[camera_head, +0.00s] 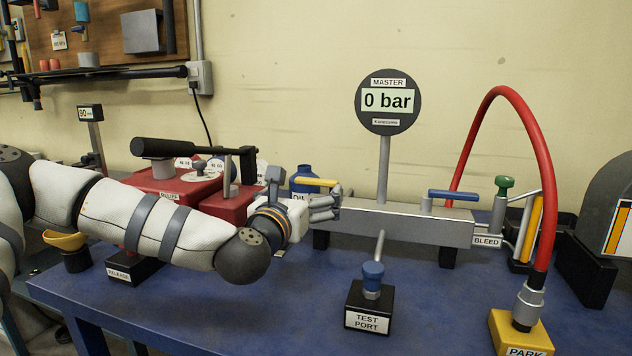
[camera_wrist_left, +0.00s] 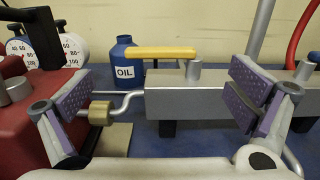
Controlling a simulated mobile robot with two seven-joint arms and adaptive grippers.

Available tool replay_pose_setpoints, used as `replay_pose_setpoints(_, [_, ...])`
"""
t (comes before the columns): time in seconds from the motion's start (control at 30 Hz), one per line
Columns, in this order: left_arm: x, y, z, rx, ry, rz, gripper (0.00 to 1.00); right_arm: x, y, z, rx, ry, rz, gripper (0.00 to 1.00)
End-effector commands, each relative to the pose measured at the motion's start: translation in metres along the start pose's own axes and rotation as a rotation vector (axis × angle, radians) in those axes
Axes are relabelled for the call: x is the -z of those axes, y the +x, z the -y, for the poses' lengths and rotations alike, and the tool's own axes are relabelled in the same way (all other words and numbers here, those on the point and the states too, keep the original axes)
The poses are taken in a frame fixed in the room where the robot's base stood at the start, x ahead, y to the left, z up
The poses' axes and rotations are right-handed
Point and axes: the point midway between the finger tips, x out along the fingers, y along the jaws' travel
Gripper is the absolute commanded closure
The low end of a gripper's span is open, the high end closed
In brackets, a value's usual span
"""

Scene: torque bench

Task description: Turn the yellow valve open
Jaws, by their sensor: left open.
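The yellow valve lever (camera_head: 315,182) lies level on top of the grey metal manifold block (camera_head: 400,224), at its left end. My left gripper (camera_head: 318,207) is at the block's left end, just below the lever in the head view. In the wrist view its two purple-padded fingers (camera_wrist_left: 165,98) are spread wide, one on each side of the lever, with nothing between them held. My right gripper is out of view.
A round gauge (camera_head: 388,101) reads 0 bar. A blue lever (camera_head: 454,195) sits on the block's right end. The blue oil bottle (camera_head: 304,180) stands behind my gripper. The red pump unit (camera_head: 172,186) is behind my left arm. The test port (camera_head: 369,305) stands in front.

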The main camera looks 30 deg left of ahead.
Motion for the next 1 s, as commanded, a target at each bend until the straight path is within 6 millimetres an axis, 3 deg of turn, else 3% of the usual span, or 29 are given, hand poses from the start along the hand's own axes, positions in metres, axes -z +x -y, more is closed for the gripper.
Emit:
replay_pose_setpoints(0.1, [0.005,0.031,0.001,-0.001,0.004,-0.005,0.01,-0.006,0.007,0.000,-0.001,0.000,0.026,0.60])
replay_pose_setpoints(0.3, [0.004,0.063,0.001,0.000,0.003,-0.004,0.01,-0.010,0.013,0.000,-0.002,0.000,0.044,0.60])
replay_pose_setpoints(0.63, [0.001,0.069,0.001,0.002,0.001,-0.001,0.01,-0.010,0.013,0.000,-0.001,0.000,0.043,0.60])
replay_pose_setpoints(0.9, [0.000,0.069,-0.001,-0.003,0.001,0.000,0.62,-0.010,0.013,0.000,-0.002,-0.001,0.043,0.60])
replay_pose_setpoints(1.0, [0.001,0.070,-0.001,-0.006,0.002,0.000,0.63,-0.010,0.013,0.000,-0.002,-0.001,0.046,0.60])
